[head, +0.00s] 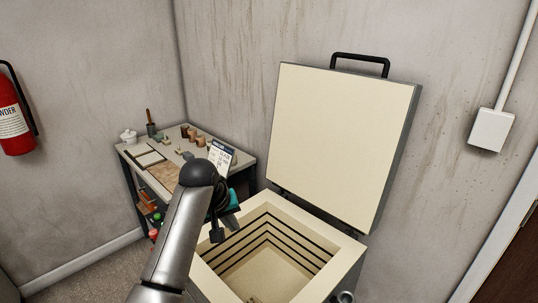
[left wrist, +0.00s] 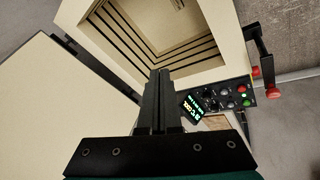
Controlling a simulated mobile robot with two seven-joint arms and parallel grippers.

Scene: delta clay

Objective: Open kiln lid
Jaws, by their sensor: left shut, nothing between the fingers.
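The kiln lid (head: 340,145) stands raised and open, near upright at the back of the kiln, its pale inner face toward me. Its black handle (head: 360,60) is at the top edge. The kiln body (head: 345,262) is below, with its square stepped chamber open and no contents that I can make out. My left gripper (head: 216,236) is over the kiln's left rim, pointing down, apart from the lid handle. In the left wrist view its fingers (left wrist: 158,105) are together and empty. That view also shows the lid (left wrist: 45,110) at left and the kiln rim (left wrist: 215,45).
A control panel (left wrist: 225,97) with a lit display and coloured buttons is on the kiln. A work table (head: 133,155) with small pots and tools stands left of the kiln. A fire extinguisher (head: 12,118) hangs at far left. A wall box (head: 490,130) is at right.

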